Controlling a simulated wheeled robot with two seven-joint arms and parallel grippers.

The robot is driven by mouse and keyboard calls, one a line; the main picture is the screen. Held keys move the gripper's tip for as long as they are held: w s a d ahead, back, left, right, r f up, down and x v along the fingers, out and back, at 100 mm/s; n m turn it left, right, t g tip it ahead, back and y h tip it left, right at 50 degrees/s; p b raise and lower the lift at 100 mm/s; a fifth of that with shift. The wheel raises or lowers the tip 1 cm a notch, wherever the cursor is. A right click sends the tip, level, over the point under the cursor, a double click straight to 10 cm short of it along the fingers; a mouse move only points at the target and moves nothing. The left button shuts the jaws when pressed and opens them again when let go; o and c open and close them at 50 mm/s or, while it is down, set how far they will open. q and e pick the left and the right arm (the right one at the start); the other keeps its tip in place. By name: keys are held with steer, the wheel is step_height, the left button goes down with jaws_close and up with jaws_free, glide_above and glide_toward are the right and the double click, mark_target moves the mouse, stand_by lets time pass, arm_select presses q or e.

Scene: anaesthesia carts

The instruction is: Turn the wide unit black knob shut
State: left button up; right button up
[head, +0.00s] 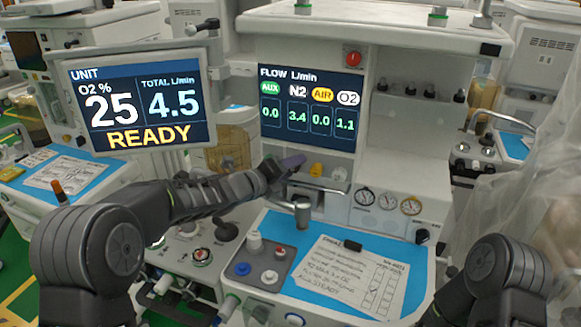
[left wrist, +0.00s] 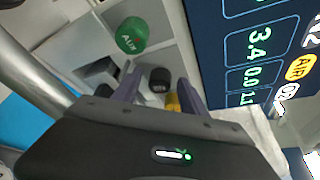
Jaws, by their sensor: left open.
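The black knob (left wrist: 160,79) shows in the left wrist view between the two fingertips of my left gripper (left wrist: 160,84). The fingers are open on either side of it; I cannot tell whether they touch it. The green AUX knob (left wrist: 131,36) is beside it, and part of a yellow knob (left wrist: 172,103) shows on its other side. In the head view my left gripper (head: 291,163) is at the knob row below the flow screen (head: 311,106) and hides the black knob. The screen reads N2 3.4, O2 1.1, AUX and AIR 0.0. My right gripper is out of view.
The yellow knob (head: 316,169) and a white knob (head: 339,174) are just right of my left gripper. A metal rail (head: 318,188) runs in front of the knobs. The unit screen (head: 139,103) reads READY. A paper sheet (head: 346,276) lies on the blue worktop.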

arm_select(q)
steer(key=shift+c, duration=0.4)
jaws_close()
steer(key=shift+f+m+b, duration=0.1)
steer(key=shift+m+b, duration=0.3)
steer(key=shift+b, duration=0.25)
steer(key=shift+d+m+y+b, duration=0.1)
steer(key=shift+m+y+b, duration=0.5)
steer(key=shift+b, duration=0.25)
steer(key=shift+m+y+b, duration=0.5)
steer(key=shift+m+b, duration=0.1)
steer(key=shift+m, duration=0.2)
steer(key=shift+r+m+y+b, duration=0.2)
steer(key=shift+m+y+b, duration=0.15)
steer(key=shift+m+y, duration=0.25)
